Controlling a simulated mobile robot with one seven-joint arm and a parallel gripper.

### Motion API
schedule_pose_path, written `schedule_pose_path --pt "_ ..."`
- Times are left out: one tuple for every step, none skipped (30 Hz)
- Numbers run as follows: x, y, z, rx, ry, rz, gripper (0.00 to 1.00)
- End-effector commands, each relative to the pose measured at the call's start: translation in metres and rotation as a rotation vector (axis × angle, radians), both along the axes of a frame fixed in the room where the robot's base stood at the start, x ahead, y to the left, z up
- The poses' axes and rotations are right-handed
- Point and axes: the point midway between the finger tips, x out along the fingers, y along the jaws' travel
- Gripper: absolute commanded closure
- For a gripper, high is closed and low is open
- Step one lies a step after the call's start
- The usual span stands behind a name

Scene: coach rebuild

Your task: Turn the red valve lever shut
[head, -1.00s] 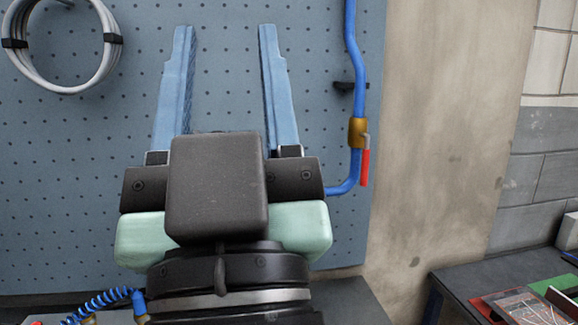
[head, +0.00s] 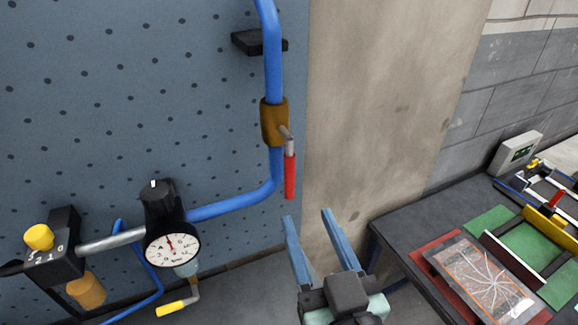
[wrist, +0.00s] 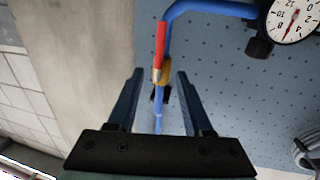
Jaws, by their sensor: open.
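The red valve lever (head: 290,176) hangs straight down from a brass valve (head: 273,122) on a blue pipe (head: 267,30), in line with the pipe's vertical run. My gripper (head: 308,216) is open and empty, below and slightly right of the lever in the head picture. In the wrist view, which looks upside down, the red lever (wrist: 160,42) shows beyond the open fingers (wrist: 160,73), with the brass valve (wrist: 166,72) seen between them. Nothing is between the fingers that I can see touching; the exact distance to the lever is hard to tell.
A round pressure gauge (head: 172,247) and a small yellow-handled lever (head: 172,308) are lower left, with a yellow knob (head: 39,237) farther left. A black bracket (head: 259,42) holds the pipe above the valve. A workbench (head: 410,222) with trays stands right. The bare wall right of the lever is clear.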

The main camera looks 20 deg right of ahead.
Motion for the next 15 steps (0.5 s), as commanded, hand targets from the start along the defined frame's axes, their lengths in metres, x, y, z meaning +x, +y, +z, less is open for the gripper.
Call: schedule_pose_path --pt "0.004 -0.001 -0.005 -0.005 -0.003 0.002 0.49" --pt "0.006 -0.001 -0.005 -0.005 -0.004 0.002 0.49" --pt "0.010 -0.002 -0.005 -0.005 -0.004 0.002 0.49" --pt "0.012 -0.002 -0.005 -0.007 -0.004 0.000 0.49" --pt "0.014 -0.003 -0.005 -0.005 -0.005 0.000 0.49" --pt "0.017 -0.003 -0.005 -0.006 -0.004 -0.002 0.49" --pt "0.019 -0.004 -0.005 -0.006 -0.004 -0.004 0.49" --pt "0.026 -0.005 0.003 -0.001 -0.001 -0.004 0.49" --pt "0.034 -0.006 0.004 0.001 0.002 -0.002 0.49" --pt "0.040 -0.007 0.005 0.001 0.002 -0.003 0.49" --pt "0.046 -0.008 0.005 -0.001 0.002 -0.002 0.49" --pt "0.053 -0.009 0.005 0.000 0.001 -0.003 0.49" --pt "0.058 -0.010 0.005 0.000 0.002 -0.003 0.49" --pt "0.064 -0.011 0.005 0.000 0.001 -0.003 0.49" --pt "0.071 -0.012 0.005 -0.001 0.002 -0.002 0.49"
